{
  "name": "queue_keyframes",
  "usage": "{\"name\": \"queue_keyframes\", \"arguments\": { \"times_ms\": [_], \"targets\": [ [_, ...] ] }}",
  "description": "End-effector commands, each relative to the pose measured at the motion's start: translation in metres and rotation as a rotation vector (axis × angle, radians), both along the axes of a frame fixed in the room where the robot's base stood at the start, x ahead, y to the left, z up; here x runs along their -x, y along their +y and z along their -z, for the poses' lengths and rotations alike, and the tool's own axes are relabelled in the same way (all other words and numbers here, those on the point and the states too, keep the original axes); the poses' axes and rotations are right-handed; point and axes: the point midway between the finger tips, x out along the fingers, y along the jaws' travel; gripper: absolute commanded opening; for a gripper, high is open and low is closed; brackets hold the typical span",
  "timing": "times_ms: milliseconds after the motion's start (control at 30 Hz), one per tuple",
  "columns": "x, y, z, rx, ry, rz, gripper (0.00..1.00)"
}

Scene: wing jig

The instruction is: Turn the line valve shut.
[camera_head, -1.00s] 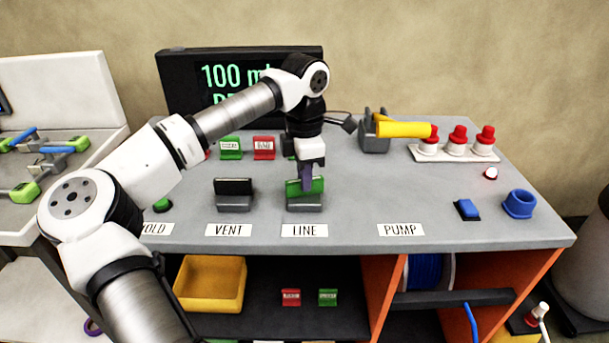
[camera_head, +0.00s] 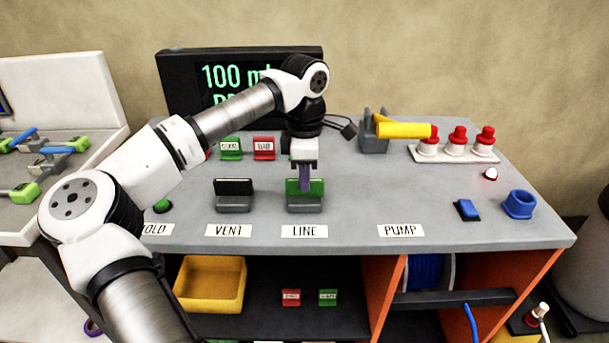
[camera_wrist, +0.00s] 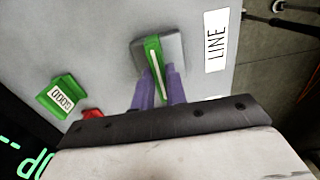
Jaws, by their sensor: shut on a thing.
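The line valve has a green flat handle (camera_head: 318,188) on a grey base (camera_head: 304,207), behind the LINE label (camera_head: 304,231) on the bench. In the wrist view the green handle (camera_wrist: 152,46), with a pale stripe along its top edge, lies between my purple fingers and stands on its grey base (camera_wrist: 172,48). My gripper (camera_head: 305,187) comes down from above and is shut on the handle, one finger on each side. The fingers hide part of the handle. In the head view the handle's broad face is towards the camera.
The VENT valve (camera_head: 234,187) with a dark handle stands close at left. Green and red tags (camera_head: 264,148) stand behind. The pump with a yellow lever (camera_head: 403,130), red-capped parts (camera_head: 457,138) and a blue ring (camera_head: 518,204) are at right. The display (camera_head: 172,85) reads 100.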

Motion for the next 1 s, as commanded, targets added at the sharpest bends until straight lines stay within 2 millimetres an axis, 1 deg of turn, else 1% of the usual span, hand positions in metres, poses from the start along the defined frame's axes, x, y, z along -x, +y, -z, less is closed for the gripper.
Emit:
{"name": "queue_keyframes", "arguments": {
  "times_ms": [33, 67, 200, 500, 633, 767, 1000],
  "targets": [
    [-0.001, -0.001, -0.001, 0.003, -0.004, 0.002, 0.00],
    [-0.001, -0.001, -0.001, 0.002, -0.004, 0.002, 0.16],
    [0.000, -0.001, -0.001, 0.001, -0.003, 0.001, 0.35],
    [0.000, 0.000, -0.001, 0.000, -0.001, 0.000, 0.35],
    [-0.001, 0.000, -0.011, -0.002, -0.003, -0.002, 0.35],
    [-0.001, 0.000, -0.035, -0.001, -0.005, -0.003, 0.35],
    [-0.001, -0.001, -0.091, 0.000, -0.005, -0.001, 0.35]
  ]
}}
